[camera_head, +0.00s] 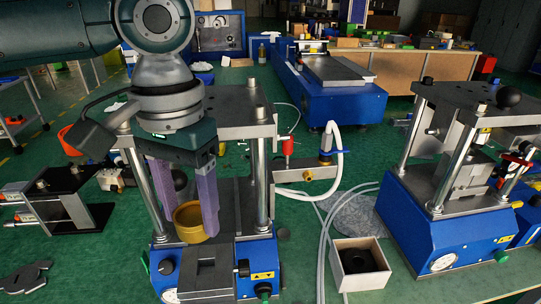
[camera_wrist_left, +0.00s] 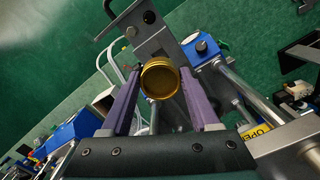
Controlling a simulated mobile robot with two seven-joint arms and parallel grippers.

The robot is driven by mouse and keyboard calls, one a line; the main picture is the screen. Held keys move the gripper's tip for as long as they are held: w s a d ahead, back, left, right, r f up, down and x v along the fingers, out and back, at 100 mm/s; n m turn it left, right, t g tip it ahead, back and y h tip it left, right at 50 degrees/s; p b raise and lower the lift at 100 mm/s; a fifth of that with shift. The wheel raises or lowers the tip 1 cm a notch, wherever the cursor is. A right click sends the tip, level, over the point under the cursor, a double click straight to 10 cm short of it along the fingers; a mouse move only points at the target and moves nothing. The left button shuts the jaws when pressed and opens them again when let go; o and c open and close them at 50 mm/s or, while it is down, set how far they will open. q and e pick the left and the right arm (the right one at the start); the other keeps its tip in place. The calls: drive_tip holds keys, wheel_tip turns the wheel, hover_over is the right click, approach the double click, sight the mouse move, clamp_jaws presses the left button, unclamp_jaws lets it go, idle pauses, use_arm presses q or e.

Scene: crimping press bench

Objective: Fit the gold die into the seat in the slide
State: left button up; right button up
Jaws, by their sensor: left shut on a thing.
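The gold die (camera_head: 190,224) is a round, cup-like ring. My left gripper (camera_head: 188,218) is shut on it, with one purple finger on each side. In the left wrist view the die (camera_wrist_left: 160,78) sits between the fingertips, with its round face showing. The gripper and die are between the posts of the near blue press, above or at the grey slide (camera_head: 207,272) that extends to its front. The fingers and die hide part of the slide. I cannot tell whether the die touches the slide, and the seat is not clearly visible. My right gripper is not in view.
Steel posts (camera_head: 262,175) and a top plate (camera_head: 236,106) stand close around the gripper. A pale box (camera_head: 341,282) with a dark round recess stands to the right, near hoses. A second blue press (camera_head: 432,225) stands at far right. A black fixture (camera_head: 92,215) is at left.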

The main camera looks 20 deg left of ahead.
sight(197, 239)
use_arm(q)
drive_tip(key=shift+r, duration=0.1)
drive_tip(key=shift+r+p, duration=0.15)
drive_tip(key=shift+p, duration=0.65)
drive_tip(key=shift+f+b, duration=1.7)
drive_tip(key=shift+f, duration=1.45)
drive_tip(key=shift+r, duration=0.1)
drive_tip(key=shift+p, duration=0.5)
drive_tip(key=shift+p, duration=0.45)
